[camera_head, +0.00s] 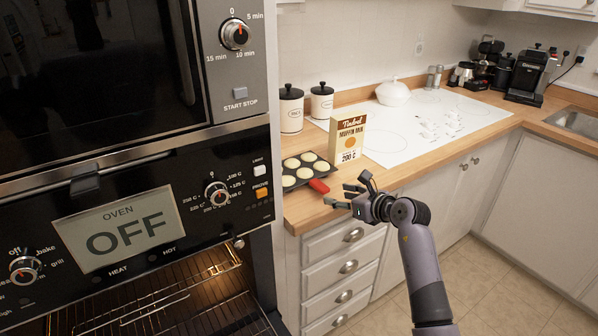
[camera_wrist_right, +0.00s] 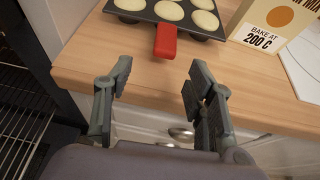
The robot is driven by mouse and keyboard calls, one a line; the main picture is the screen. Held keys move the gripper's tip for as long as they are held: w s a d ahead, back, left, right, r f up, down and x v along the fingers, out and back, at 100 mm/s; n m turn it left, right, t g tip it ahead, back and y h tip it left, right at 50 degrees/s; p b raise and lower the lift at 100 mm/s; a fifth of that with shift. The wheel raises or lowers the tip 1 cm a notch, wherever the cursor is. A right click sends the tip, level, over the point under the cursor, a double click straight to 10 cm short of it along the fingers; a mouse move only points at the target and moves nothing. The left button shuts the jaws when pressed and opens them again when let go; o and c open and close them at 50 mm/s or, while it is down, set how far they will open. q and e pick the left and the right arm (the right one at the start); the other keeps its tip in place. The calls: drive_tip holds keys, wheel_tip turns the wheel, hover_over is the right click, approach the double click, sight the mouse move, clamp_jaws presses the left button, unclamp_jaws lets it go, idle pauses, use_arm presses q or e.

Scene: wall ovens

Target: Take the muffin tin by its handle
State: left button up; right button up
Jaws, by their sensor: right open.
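The dark muffin tin (camera_head: 297,187) holds several pale muffins and lies on the wooden counter beside the oven. Its red handle (camera_head: 319,186) points toward the counter's front edge. In the right wrist view the red handle (camera_wrist_right: 166,41) is ahead of my fingers, and the tin (camera_wrist_right: 148,14) is partly cut off by the top edge. My right gripper (camera_head: 346,193) is open and empty, just right of the handle in the head view. In the wrist view its fingers (camera_wrist_right: 156,78) are spread apart, with a gap between them and the handle. My left gripper is not in view.
A muffin mix box (camera_head: 347,141) stands right behind the tin, close to the handle side. Two white canisters (camera_head: 291,108) stand behind. The wall oven (camera_head: 130,215) at left reads OFF and its lit interior with a rack (camera_head: 170,300) shows. A white cooktop (camera_head: 420,122) lies to the right.

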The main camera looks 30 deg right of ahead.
sight(327, 190)
drive_tip(key=shift+x, duration=0.8)
drive_tip(key=shift+w, duration=0.5)
drive_tip(key=p+x, duration=0.1)
drive_tip(key=x, duration=0.2)
drive_tip(key=shift+w+d+r, duration=0.15)
drive_tip(key=shift+w+d, duration=0.05)
drive_tip(key=shift+w, duration=0.05)
drive_tip(key=shift+w+f, duration=0.25)
drive_tip(key=shift+w, duration=0.3)
clamp_jaws()
